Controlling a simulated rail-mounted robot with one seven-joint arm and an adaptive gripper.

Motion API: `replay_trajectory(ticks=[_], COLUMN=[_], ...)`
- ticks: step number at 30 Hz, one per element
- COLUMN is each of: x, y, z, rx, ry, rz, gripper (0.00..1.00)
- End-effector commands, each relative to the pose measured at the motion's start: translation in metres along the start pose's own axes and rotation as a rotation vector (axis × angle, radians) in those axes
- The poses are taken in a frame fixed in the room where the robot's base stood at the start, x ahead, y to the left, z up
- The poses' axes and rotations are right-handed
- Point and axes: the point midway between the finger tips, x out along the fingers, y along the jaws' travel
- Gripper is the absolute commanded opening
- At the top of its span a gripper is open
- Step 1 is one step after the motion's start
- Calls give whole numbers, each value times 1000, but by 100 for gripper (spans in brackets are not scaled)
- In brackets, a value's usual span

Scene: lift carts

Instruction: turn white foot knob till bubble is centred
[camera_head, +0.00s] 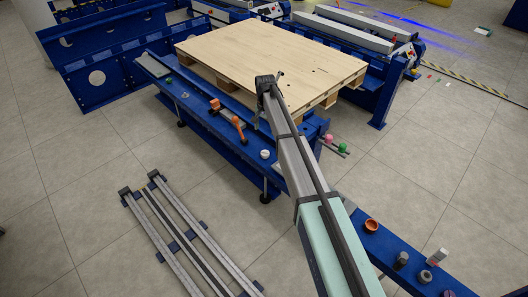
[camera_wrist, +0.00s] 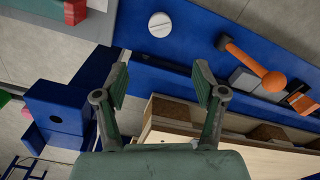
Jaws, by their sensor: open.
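The white foot knob (camera_head: 265,154) is a small round cap on the blue beam of the cart, near the beam's near end. It also shows in the wrist view (camera_wrist: 160,24), top centre, with a slot line across its face. My gripper (camera_wrist: 160,85) is open and empty. Its two green-padded fingers point toward the blue beam, and the knob lies beyond the fingertips, roughly in line with the gap and apart from them. In the head view my arm's end is over the pallet's near corner and its fingers cannot be made out. I cannot make out a bubble in either view.
An orange-handled lever (camera_wrist: 255,65) stands on the beam to the knob's right in the wrist view. The wooden pallet (camera_head: 270,55) lies close by. Pink and green knobs (camera_head: 328,139) stick out near my arm. Grey rails (camera_head: 185,240) lie on the floor.

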Motion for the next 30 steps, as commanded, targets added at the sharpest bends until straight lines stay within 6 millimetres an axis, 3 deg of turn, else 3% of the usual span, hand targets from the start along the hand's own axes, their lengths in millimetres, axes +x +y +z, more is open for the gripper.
replay_trajectory(ticks=[18, 24, 30], x=[120, 142, 150], y=[0, 0, 0], z=[0, 0, 0], rx=[-2, -2, -2], ry=[-1, -1, 0], rz=[1, 1, 0], gripper=[70, 70, 70])
